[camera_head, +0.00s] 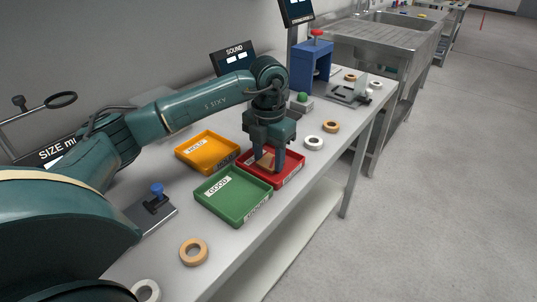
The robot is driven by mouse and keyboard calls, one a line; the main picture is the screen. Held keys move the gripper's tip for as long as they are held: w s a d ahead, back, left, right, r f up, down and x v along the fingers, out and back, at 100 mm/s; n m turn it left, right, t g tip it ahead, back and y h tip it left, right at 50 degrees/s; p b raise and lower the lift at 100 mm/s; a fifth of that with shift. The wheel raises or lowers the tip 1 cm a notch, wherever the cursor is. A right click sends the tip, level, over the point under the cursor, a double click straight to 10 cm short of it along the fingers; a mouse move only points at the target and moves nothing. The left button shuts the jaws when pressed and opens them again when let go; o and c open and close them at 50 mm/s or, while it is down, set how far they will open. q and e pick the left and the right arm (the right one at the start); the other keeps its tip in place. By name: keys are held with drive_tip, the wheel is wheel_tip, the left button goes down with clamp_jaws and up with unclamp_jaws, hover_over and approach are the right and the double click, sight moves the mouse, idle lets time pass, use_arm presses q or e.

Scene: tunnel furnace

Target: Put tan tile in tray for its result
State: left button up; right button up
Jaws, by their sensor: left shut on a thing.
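The tan tile (265,160) is between the fingers of my left gripper (268,162), which is shut on it and points down. The tile is tilted and is partly hidden by the fingers. The gripper is over the red tray (290,178); I cannot tell whether the tile touches the tray floor. The green tray (232,196), labelled GOOD, stands in front and to the left of the red tray. The orange tray (207,147), labelled HOLD, stands behind the green one. The red tray's label is mostly hidden. My right gripper is not in view.
White (314,142) and tan (330,127) rings lie right of the red tray. Another tan ring (193,252) lies near the front. A blue press-like device (311,66) and a SOUND display (234,57) stand farther back. The table's right edge is close to the trays.

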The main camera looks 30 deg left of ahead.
sight(269, 163)
use_arm(q)
drive_tip(key=o, duration=1)
wheel_tip(269, 163, up, 12)
drive_tip(key=shift+r+p, duration=0.1)
drive_tip(key=shift+p, duration=0.3)
